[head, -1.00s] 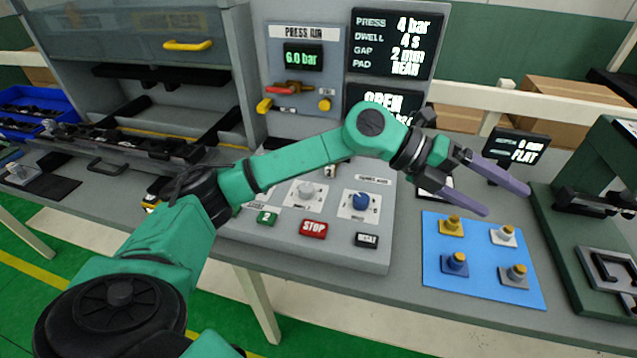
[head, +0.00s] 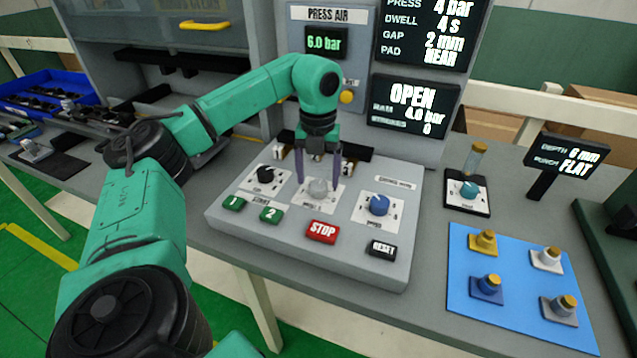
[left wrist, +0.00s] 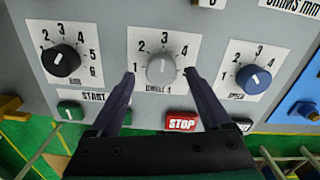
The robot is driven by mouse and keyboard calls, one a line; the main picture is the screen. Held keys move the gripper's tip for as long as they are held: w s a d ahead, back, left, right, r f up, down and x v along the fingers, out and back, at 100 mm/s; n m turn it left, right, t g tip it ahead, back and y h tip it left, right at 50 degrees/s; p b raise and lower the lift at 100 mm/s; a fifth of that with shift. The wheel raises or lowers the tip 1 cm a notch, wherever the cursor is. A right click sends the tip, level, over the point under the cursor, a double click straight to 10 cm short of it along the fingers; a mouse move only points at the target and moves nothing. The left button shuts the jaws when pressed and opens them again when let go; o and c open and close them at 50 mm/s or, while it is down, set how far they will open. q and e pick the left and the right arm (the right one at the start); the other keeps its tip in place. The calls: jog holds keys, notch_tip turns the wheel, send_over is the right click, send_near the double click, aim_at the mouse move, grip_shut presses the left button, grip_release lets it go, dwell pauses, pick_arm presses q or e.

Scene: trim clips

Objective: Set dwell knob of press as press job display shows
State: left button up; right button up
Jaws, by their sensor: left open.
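The dwell knob (head: 318,188) is the pale grey middle knob on the press's control panel (head: 290,235). It also shows in the left wrist view (left wrist: 161,70), with a number scale around it and a dwell label below. I cannot tell its setting for certain. My left gripper (head: 317,184) points down over it, open, one finger on each side. In the left wrist view the fingers (left wrist: 161,78) appear apart from the knob.
A black knob (head: 267,175) and a blue knob (head: 379,205) flank the dwell knob. Start buttons, a red stop button (head: 322,231) and a reset button (head: 382,249) lie in front. A status display (head: 414,106) reads open. A blue mat (head: 515,280) with several small pieces lies right.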

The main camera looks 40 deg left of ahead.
pick_arm(q)
jog(key=shift+d+f, duration=0.1)
jog(key=shift+f, duration=0.85)
grip_shut()
jog(key=shift+r+m, duration=0.1)
jog(key=shift+m, duration=0.3)
jog(key=m+p, duration=0.2)
jog(key=m, duration=0.2)
jog(key=m+p, duration=0.1)
jog(key=m, duration=0.4)
jog(key=shift+w+p, duration=0.1)
jog(key=shift+p, duration=0.2)
grip_release()
